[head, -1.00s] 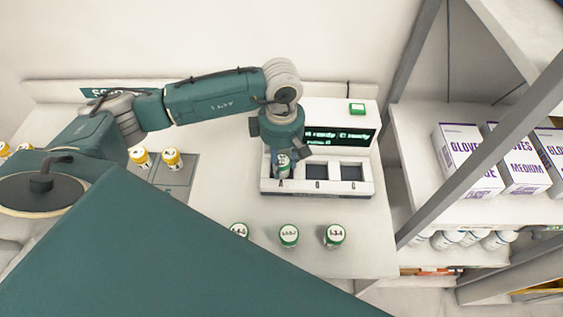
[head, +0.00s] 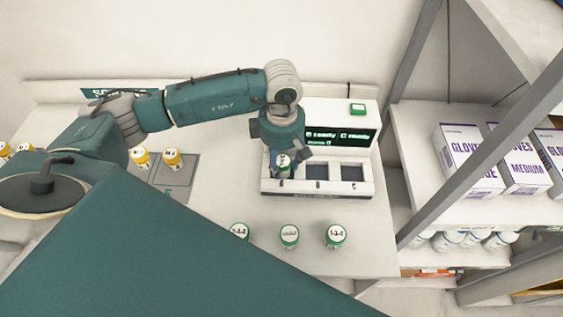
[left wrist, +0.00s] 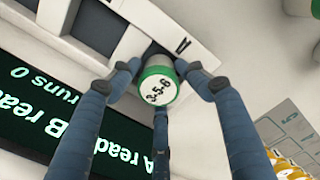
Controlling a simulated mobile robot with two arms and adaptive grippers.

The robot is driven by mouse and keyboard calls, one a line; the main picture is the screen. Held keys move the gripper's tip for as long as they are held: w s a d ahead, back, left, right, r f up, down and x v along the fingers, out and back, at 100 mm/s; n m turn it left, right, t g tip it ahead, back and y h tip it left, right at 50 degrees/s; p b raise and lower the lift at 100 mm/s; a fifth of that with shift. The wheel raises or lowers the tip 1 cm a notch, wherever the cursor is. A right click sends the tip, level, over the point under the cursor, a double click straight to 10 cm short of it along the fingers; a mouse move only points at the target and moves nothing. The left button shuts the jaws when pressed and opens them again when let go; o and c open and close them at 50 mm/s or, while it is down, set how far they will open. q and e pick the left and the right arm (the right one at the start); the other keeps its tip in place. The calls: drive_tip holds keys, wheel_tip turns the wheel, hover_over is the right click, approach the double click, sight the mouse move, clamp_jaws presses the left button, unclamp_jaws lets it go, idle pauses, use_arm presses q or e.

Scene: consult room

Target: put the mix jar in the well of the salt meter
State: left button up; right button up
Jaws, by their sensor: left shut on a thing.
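The salt meter (head: 318,189) is a white box with a green-lit display (head: 340,137) and a row of square wells in front. My left gripper (head: 287,154) is over its leftmost well, shut on a jar with a green-rimmed white lid (head: 284,161), taken to be the mix jar. The left wrist view shows this jar (left wrist: 158,84) between the fingers, by the well marked A (left wrist: 182,46). The jar hides most of that well, and I cannot tell how far its base is inside. The middle well (head: 314,173) and right well (head: 351,173) look empty. My right gripper does not show.
Several green-lidded jars (head: 289,236) stand in a row in front of the meter. Yellow-lidded jars (head: 172,158) stand left, by a grey marked mat (head: 176,182). A shelf post (head: 470,152) and glove boxes (head: 468,160) are on the right.

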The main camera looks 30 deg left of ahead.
sight(283, 161)
use_arm(q)
drive_tip(key=shift+s+d+p, duration=0.1)
drive_tip(key=shift+s+p, duration=0.2)
drive_tip(key=shift+p, duration=0.15)
drive_tip(key=shift+w+r, duration=0.25)
drive_tip(key=shift+r, duration=0.05)
wheel_tip(283, 161, up, 12)
drive_tip(key=b, duration=0.4)
drive_tip(key=shift+w, duration=0.15)
